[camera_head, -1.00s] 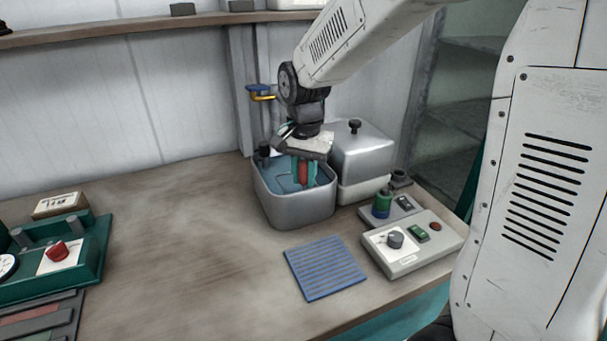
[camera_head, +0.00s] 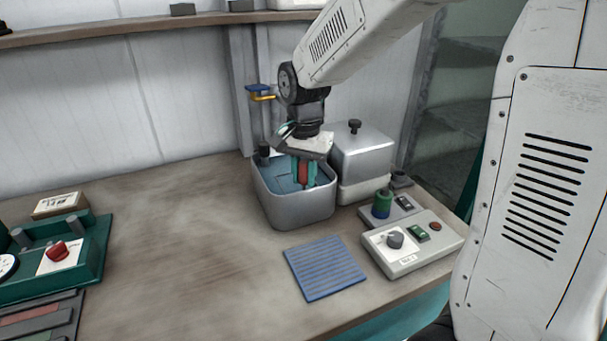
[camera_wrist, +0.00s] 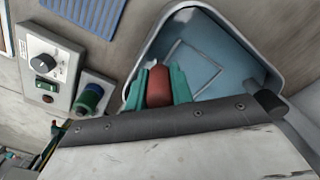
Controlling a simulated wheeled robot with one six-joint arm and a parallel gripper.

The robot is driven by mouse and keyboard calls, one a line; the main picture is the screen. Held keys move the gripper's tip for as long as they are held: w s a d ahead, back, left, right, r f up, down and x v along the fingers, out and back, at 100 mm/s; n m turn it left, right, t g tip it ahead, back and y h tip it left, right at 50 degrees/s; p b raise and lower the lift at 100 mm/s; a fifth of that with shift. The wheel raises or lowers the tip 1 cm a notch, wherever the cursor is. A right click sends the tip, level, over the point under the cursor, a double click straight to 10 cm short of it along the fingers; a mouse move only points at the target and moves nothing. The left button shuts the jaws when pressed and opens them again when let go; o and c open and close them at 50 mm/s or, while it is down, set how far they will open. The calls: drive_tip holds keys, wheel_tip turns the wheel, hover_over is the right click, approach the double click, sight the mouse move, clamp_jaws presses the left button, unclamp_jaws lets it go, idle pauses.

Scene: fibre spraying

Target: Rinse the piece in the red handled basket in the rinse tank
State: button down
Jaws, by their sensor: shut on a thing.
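The rinse tank (camera_head: 290,212) is a grey metal tub with blue water, standing at the back right of the bench. My gripper (camera_head: 303,180) points down into the tank, its teal fingers shut on the red handle (camera_head: 303,172). The wrist view shows the red handle (camera_wrist: 158,86) between the two teal fingers (camera_wrist: 159,88). A thin square outline, seemingly the basket's frame (camera_wrist: 190,68), shows in the tank's water in the wrist view. The piece itself cannot be made out.
A metal box with a black-knobbed lid (camera_head: 362,150) stands close right of the tank. A control box (camera_head: 412,245), a green and blue cylinder (camera_head: 382,204) and a blue ribbed mat (camera_head: 325,268) lie in front. A green machine (camera_head: 60,250) is at left. The middle bench is clear.

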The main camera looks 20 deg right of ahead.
drive_tip(key=shift+r, duration=0.75)
drive_tip(key=shift+f, duration=1.1)
drive_tip(key=shift+r, duration=5.95)
